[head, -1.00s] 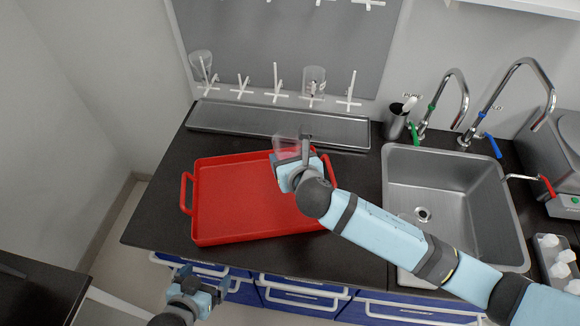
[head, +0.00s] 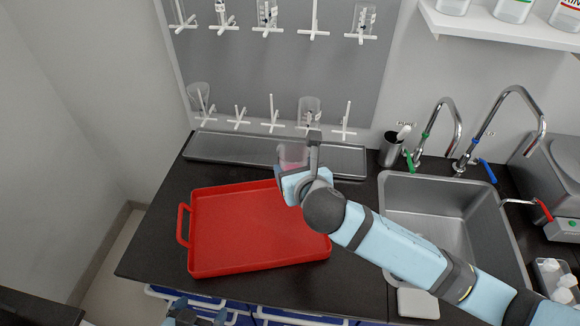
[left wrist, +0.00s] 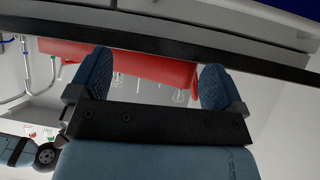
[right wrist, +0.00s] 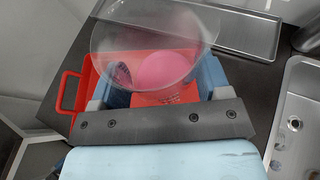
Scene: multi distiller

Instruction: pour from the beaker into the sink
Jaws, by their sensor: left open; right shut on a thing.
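A clear beaker (head: 291,155) with pink contents is held in my right gripper (head: 300,178), above the back right part of the red tray. In the right wrist view the beaker's round rim (right wrist: 150,22) and the pink inside show between the fingers of my right gripper (right wrist: 157,85), shut on it. The beaker looks about upright. The steel sink (head: 430,200) lies to the right, apart from the beaker; its edge also shows in the right wrist view (right wrist: 296,122). My left gripper (left wrist: 155,85) is open and empty, below the counter's front edge.
The red tray (head: 255,235) lies empty on the black counter. A long steel trough (head: 225,147) runs behind it, under a peg rack with glassware. Tall faucets (head: 515,95) stand behind the sink. A steel cup (head: 391,150) stands at its back left corner.

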